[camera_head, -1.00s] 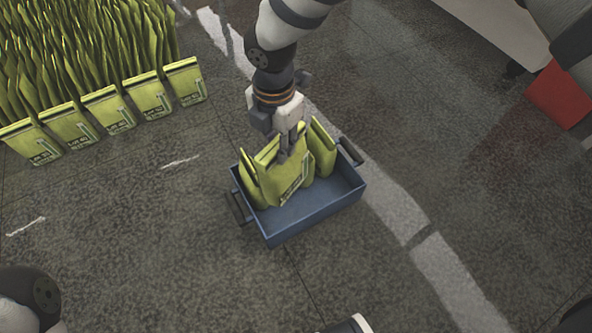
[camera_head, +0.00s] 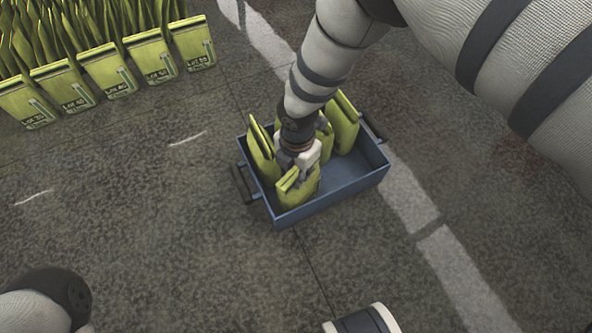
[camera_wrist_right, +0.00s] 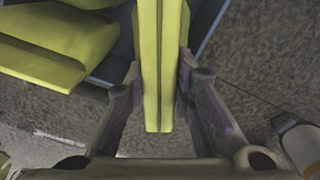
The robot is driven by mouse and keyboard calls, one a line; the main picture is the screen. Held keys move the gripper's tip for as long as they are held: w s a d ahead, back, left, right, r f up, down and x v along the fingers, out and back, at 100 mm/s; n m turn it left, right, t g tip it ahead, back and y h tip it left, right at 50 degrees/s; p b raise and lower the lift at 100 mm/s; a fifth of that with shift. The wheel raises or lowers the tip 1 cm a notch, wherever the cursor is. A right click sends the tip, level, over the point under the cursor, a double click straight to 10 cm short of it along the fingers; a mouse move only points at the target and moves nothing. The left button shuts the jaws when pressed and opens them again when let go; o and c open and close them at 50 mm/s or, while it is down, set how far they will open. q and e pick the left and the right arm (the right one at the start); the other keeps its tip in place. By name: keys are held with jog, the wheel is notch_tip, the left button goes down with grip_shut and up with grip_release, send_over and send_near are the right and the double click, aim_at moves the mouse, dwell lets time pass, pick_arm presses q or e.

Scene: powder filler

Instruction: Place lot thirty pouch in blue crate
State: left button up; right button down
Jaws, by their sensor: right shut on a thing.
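My right gripper (camera_head: 292,172) is shut on a yellow-green pouch (camera_head: 300,192) at the front left of the blue crate (camera_head: 345,193). The pouch is upright, its lower part inside the crate walls; I cannot tell if it touches the floor. Its lot label is not readable. In the right wrist view the held pouch (camera_wrist_right: 153,60) stands edge-on between the fingers, near a blue crate wall (camera_wrist_right: 206,28). Other pouches are in the crate: one at the left wall (camera_head: 261,150), one at the back right (camera_head: 343,120), another partly behind my wrist. My left gripper is out of view.
Dense rows of yellow-green pouches (camera_head: 120,72) with lot labels stand at the upper left. The crate has dark handles at its left (camera_head: 241,184) and right ends. Its right part is bare. Grey floor around it is clear, with a pale painted line behind.

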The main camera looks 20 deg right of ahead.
jog(key=c, duration=1.4)
grip_release()
jog(key=shift+o, duration=0.2)
pick_arm(q)
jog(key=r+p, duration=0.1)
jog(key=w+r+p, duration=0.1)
jog(key=p, duration=0.1)
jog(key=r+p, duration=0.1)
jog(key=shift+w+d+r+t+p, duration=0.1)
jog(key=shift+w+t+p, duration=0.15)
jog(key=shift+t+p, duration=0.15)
pick_arm(e)
notch_tip(320, 180, up, 12)
jog(key=shift+s+r, duration=0.1)
